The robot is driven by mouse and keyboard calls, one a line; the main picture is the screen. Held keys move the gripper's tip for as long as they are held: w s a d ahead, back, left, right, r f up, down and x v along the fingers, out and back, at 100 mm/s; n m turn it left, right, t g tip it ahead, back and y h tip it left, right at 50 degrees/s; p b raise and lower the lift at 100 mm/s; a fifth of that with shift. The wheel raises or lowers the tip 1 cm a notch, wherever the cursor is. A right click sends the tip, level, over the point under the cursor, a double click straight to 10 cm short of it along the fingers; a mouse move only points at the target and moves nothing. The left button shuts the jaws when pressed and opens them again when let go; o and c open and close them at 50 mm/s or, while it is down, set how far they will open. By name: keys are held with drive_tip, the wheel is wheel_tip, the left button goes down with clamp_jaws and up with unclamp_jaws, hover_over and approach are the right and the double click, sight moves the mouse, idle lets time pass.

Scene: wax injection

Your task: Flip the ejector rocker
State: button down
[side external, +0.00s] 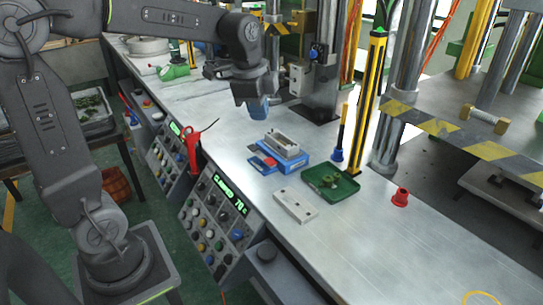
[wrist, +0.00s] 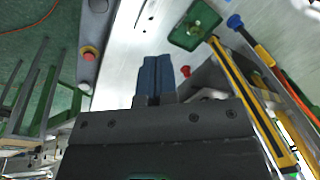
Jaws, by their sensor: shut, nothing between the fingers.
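I cannot make out for certain which control is the ejector rocker. The front control panel (side external: 213,225) is crowded with small knobs and buttons, and a blue square control (side external: 237,234) shows at its lower right. My gripper (side external: 257,108) points down above the bench, behind and above the panel, clear of all controls. In the wrist view its blue fingers (wrist: 154,72) are together with nothing between them. Part of the wrist view is covered by the gripper body.
On the bench (side external: 360,220) are a grey block on a blue base (side external: 283,146), a green tray (side external: 331,184), a pale bar (side external: 295,206) and a red cup (side external: 400,197). A yellow-black post (side external: 369,90) stands behind. A red tool (side external: 192,148) hangs at the front edge.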

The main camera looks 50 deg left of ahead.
drive_tip(key=w+a+f+m+g, duration=0.1)
drive_tip(key=w+a+f+m, duration=0.3)
drive_tip(key=w+a, duration=0.25)
drive_tip(key=m+g, duration=0.1)
drive_tip(key=m, duration=0.3)
hover_over(272, 162)
wheel_tip(272, 162, down, 4)
drive_tip(key=shift+a+r+h, duration=0.1)
drive_tip(key=shift+a+h, duration=0.15)
drive_tip(key=shift+h, duration=0.05)
wheel_tip(272, 162, down, 14)
drive_tip(key=shift+d+f, duration=0.1)
drive_tip(key=shift+d, duration=0.05)
